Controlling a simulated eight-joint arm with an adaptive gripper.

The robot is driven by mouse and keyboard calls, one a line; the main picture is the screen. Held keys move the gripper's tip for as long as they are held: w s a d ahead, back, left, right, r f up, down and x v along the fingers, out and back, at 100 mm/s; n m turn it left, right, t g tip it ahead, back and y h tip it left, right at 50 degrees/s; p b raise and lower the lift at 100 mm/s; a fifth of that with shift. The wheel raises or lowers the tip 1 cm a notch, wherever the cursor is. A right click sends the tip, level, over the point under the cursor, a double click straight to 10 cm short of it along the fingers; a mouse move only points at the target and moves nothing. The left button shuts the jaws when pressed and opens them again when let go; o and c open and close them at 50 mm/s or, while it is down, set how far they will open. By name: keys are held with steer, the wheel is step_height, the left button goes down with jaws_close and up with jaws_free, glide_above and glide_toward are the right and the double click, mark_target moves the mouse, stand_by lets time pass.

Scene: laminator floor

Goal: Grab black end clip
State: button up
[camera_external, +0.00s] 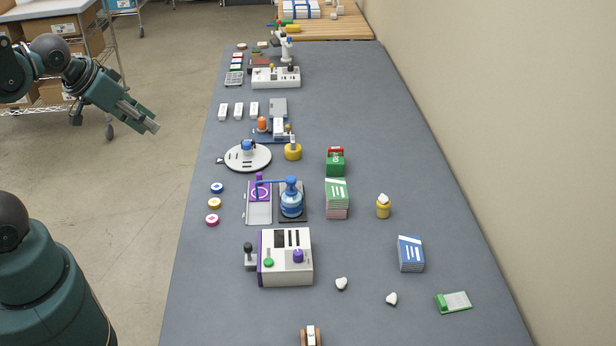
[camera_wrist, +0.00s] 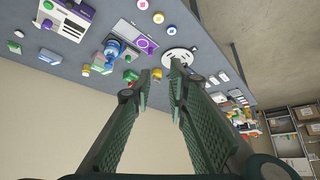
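My gripper (camera_external: 152,126) is in the air over the floor, left of the table and well apart from everything on it. In the wrist view its two long fingers (camera_wrist: 160,72) are spread with an empty gap between them. I cannot single out the black end clip for sure. A round white plate (camera_external: 258,163) on the table carries small dark marks and a blue knob (camera_external: 248,145). A small dark piece (camera_external: 220,160) shows at its left edge. The plate also shows in the wrist view (camera_wrist: 170,57), beyond the fingertips.
The long grey table (camera_external: 350,115) holds a white machine (camera_external: 300,240), a blue bottle-like device (camera_external: 291,205), card stacks (camera_external: 337,200) and colored discs (camera_external: 214,203). A wall stands along its right side. Shelving with boxes (camera_external: 72,30) stands behind my arm.

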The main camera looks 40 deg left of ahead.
steer(key=w+a+f+m+g, duration=0.1)
steer(key=w+a+m, duration=0.15)
steer(key=w, duration=0.85)
steer(key=w+a+f+m+g, duration=0.2)
steer(key=w+a, duration=0.1)
steer(key=w, duration=0.9)
steer(key=w+a+f+m, duration=0.1)
steer(key=w+a+f, duration=0.2)
steer(key=w+f, duration=0.3)
steer(key=w+a+f+m+g+h, duration=0.1)
steer(key=w+a+f+m, duration=0.1)
steer(key=w+f, duration=0.4)
steer(key=w+a+f+m+g+h, duration=0.1)
steer(key=w+a+f, duration=0.3)
steer(key=w+f, duration=0.2)
step_height(320, 180, down, 3)
steer(key=shift+r+m+b, duration=0.1)
steer(key=shift+m+b, duration=0.15)
steer(key=shift+b, duration=0.1)
